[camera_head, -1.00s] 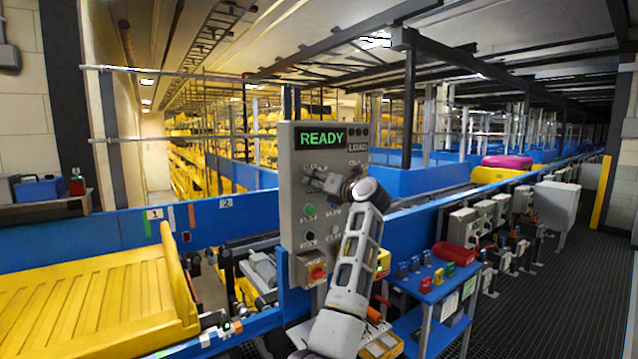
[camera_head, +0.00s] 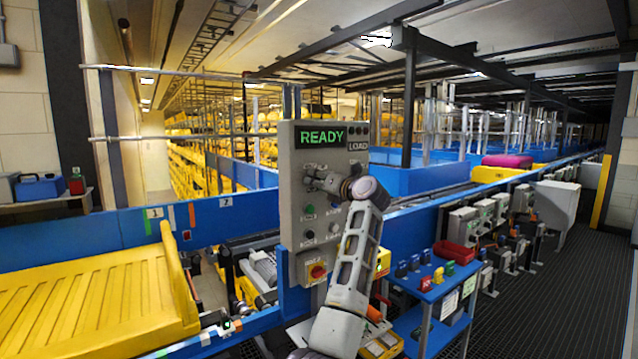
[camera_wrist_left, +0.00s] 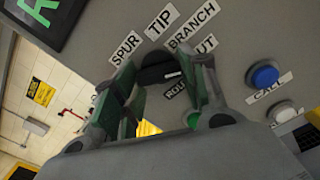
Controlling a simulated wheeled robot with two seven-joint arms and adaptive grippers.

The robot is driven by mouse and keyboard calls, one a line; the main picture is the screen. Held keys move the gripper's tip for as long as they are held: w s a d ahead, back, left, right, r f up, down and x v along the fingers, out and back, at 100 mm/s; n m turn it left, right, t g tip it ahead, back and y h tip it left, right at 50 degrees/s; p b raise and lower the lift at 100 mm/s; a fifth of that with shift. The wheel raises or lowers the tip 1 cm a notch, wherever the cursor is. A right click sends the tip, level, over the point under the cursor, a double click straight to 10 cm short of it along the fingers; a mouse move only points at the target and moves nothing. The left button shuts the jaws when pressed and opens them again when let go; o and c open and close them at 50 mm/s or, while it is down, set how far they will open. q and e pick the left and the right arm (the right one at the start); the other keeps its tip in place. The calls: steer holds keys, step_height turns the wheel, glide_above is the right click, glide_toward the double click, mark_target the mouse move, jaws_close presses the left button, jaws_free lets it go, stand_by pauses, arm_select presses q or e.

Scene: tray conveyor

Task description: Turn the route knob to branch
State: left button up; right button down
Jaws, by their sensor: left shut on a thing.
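The grey control panel (camera_head: 296,200) stands at the middle of the head view, with a lit READY display (camera_head: 321,136). My left gripper (camera_head: 318,181) is at the panel's upper half, its arm rising from below. In the left wrist view the dark route knob (camera_wrist_left: 158,72) sits between my gripper's green-padded fingers (camera_wrist_left: 160,88), which are shut on it. The labels SPUR (camera_wrist_left: 125,48), TIP (camera_wrist_left: 163,22) and BRANCH (camera_wrist_left: 194,27) fan out around the knob. The ROUTE label is partly covered by a finger. I cannot tell which label the knob points to. My right gripper is not in view.
A blue CALL button (camera_wrist_left: 264,76) and a green button (camera_wrist_left: 193,119) are close to the fingers. A red rotary switch (camera_head: 317,272) is lower on the panel. A yellow tray (camera_head: 90,300) lies on the conveyor at left. A small blue table (camera_head: 436,288) stands at right.

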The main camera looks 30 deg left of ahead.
arm_select(q)
steer(key=shift+w+d+n+b, duration=0.1)
steer(key=shift+n+b, duration=0.9)
steer(key=shift+n, duration=0.9)
steer(key=shift+w+n+b, duration=0.1)
steer(key=shift+n+b, duration=0.85)
steer(key=shift+n, duration=0.95)
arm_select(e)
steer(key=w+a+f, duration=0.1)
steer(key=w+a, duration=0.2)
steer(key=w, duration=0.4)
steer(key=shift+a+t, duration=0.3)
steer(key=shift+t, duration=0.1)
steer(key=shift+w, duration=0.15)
arm_select(q)
steer(key=o, duration=0.9)
steer(key=shift+o, duration=0.6)
steer(key=shift+d, duration=0.1)
steer(key=v, duration=0.7)
